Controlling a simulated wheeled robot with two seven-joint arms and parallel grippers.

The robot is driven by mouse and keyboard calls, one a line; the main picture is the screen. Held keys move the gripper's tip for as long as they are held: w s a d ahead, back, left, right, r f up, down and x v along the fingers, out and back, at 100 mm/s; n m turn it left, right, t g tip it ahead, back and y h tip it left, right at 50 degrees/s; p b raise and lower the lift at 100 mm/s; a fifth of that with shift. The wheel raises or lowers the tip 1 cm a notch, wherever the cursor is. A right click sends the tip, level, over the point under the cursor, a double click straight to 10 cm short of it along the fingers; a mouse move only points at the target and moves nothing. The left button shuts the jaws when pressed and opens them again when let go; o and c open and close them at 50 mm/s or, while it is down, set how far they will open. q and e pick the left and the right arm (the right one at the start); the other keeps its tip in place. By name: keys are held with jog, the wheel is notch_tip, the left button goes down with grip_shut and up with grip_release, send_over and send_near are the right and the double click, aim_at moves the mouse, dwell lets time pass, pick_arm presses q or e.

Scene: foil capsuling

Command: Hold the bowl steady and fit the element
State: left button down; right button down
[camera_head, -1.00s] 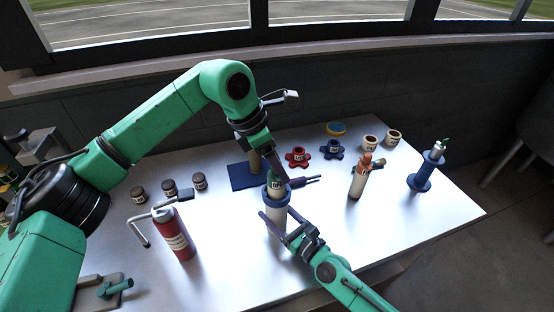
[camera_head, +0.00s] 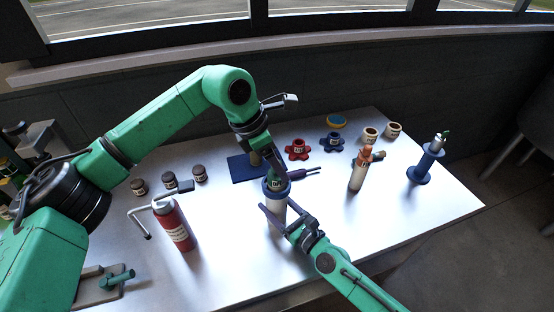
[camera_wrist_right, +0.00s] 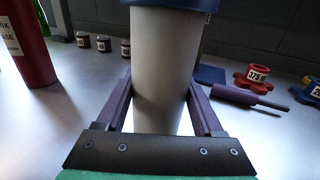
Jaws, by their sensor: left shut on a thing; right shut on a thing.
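The bowl (camera_head: 276,214) is a pale grey-white cylinder with a blue collar, standing upright on the table in the head view. Its wall (camera_wrist_right: 161,70) fills the middle of the right wrist view. My right gripper (camera_head: 274,222) is shut around its body; purple fingers (camera_wrist_right: 160,100) show on both sides of it. My left gripper (camera_head: 275,175) points down at the bowl's mouth from above. It is shut on the element (camera_head: 274,184), a small greenish piece at the collar opening. The element's lower part and the bowl's inside are hidden.
A red bottle (camera_head: 174,224) and several small dark jars stand left. A purple-handled tool (camera_head: 300,174) lies close right. Red (camera_head: 297,150) and blue (camera_head: 332,143) knobs, an orange-topped bottle (camera_head: 358,172) and a blue-flanged cylinder (camera_head: 425,165) stand right.

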pick_arm(q)
jog(key=shift+f, duration=1.9)
grip_release()
jog(key=v, duration=1.2)
pick_arm(e)
grip_release()
pick_arm(q)
jog(key=shift+d, duration=0.1)
